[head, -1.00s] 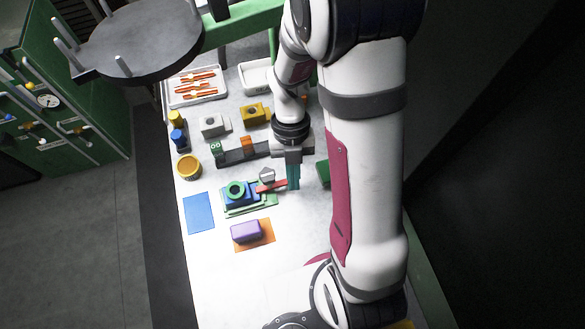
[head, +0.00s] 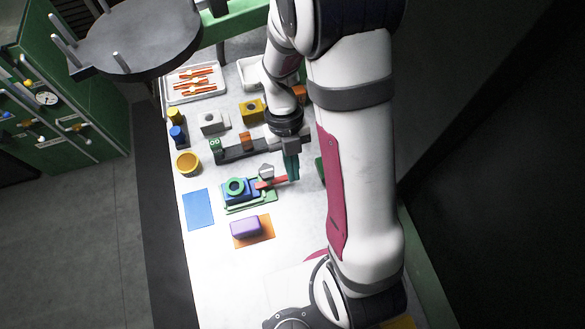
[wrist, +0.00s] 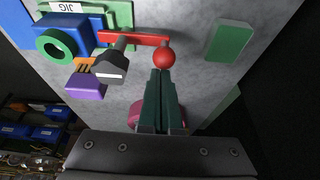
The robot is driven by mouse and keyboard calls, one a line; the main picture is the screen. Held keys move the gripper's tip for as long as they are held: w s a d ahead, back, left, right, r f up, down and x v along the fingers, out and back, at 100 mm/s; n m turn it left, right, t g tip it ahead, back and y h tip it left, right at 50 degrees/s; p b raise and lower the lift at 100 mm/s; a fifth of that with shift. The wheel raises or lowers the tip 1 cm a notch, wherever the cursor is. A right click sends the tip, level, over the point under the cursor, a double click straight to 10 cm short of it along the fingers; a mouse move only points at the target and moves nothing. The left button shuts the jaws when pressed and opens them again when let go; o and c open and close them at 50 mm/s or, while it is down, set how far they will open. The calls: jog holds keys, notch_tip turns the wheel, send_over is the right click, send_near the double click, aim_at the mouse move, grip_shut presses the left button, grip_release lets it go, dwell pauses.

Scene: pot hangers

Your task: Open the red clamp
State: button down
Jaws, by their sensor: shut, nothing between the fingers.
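The red clamp's lever (wrist: 133,39) runs sideways beside the blue and green jig (wrist: 82,35) in the wrist view and ends in a red ball (wrist: 165,57). A grey post with a dark hexagonal end (wrist: 110,66) stands by the lever. In the head view the red lever (head: 270,184) extends right from the jig (head: 238,190). My gripper (wrist: 160,74) has its teal fingers together and empty, tips right beside the red ball. Whether they touch it I cannot tell. In the head view my gripper (head: 293,178) is at the lever's right end.
A purple block (head: 245,227) on an orange mat and a blue mat (head: 197,210) lie near the jig. A dark rail (head: 232,155) with small blocks lies behind it. A green block (wrist: 228,42) lies right of the lever in the wrist view.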

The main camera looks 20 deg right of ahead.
jog(key=shift+w+d+n+h, duration=0.1)
jog(key=shift+w+n+h, duration=0.3)
jog(key=shift+n, duration=0.55)
jog(key=shift+w+n+h, duration=0.3)
jog(key=shift+w+n, duration=0.1)
jog(key=shift+n, duration=0.55)
jog(key=w+n, duration=0.1)
jog(key=n+h, duration=0.1)
jog(key=n, duration=0.1)
jog(key=shift+w+a+t, duration=0.2)
jog(key=shift+w+t, duration=0.15)
jog(key=shift+t, duration=0.05)
jog(key=shift+w+a+n, duration=0.2)
jog(key=shift+w+n, duration=0.15)
jog(key=shift+n, duration=0.05)
jog(key=n, duration=0.1)
jog(key=w+n+t, duration=0.1)
jog(key=n, duration=0.1)
jog(key=shift+w+a+h, duration=0.15)
jog(key=shift+a+h, duration=0.25)
jog(key=shift+w+a+n+t, duration=0.15)
jog(key=shift+a+n, duration=0.05)
jog(key=shift+n, duration=0.4)
jog(key=shift+w+a+n+t, duration=0.15)
jog(key=shift+a+n, duration=0.05)
jog(key=shift+n, duration=0.4)
